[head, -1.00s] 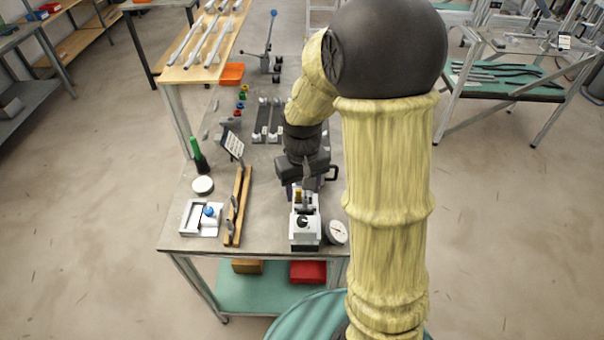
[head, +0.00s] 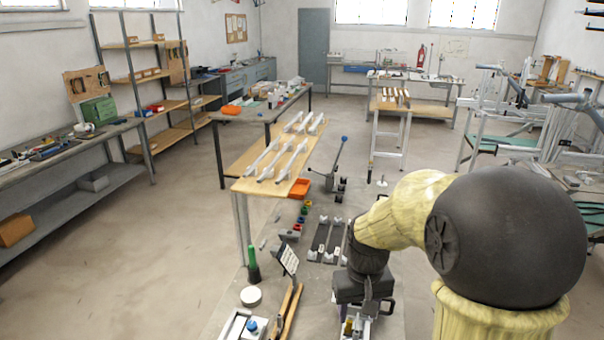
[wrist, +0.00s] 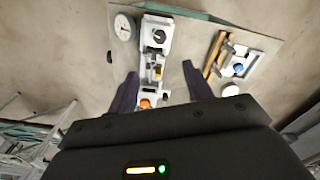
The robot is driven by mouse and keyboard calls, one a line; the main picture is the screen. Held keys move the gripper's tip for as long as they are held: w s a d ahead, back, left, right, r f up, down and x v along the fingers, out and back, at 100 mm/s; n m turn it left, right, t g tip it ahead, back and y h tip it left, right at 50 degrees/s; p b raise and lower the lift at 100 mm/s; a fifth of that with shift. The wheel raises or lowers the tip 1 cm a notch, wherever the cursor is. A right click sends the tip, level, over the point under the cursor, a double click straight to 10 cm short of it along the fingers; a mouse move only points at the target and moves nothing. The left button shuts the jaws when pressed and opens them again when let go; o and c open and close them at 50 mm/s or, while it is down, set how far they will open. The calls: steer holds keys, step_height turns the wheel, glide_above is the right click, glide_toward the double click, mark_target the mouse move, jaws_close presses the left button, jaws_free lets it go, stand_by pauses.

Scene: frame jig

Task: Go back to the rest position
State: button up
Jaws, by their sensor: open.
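My gripper (wrist: 160,88) shows in the wrist view with its two dark fingers spread wide and nothing between them. Below it in that view is a white and grey clamping device (wrist: 155,55) with a dark round knob and an orange part, on the grey bench. In the head view my gripper's dark body (head: 363,290) hangs over the bench at the lower middle, and its fingertips are hard to make out. The device is mostly hidden there, with a yellow part (head: 348,327) showing at the bottom edge.
A dial gauge (wrist: 124,27) lies beside the device. A wooden bar (wrist: 216,52) and a white fixture with a blue knob (wrist: 239,68) are on its other side. A green-handled tool (head: 253,265), a lever press (head: 335,165) and a wooden rack table (head: 270,187) stand nearby.

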steer(key=s+f+m+t, duration=0.1)
steer(key=s+f+t, duration=0.1)
steer(key=s, duration=0.6)
steer(key=shift+f, duration=0.4)
steer(key=shift+d, duration=0.1)
stand_by(0.8)
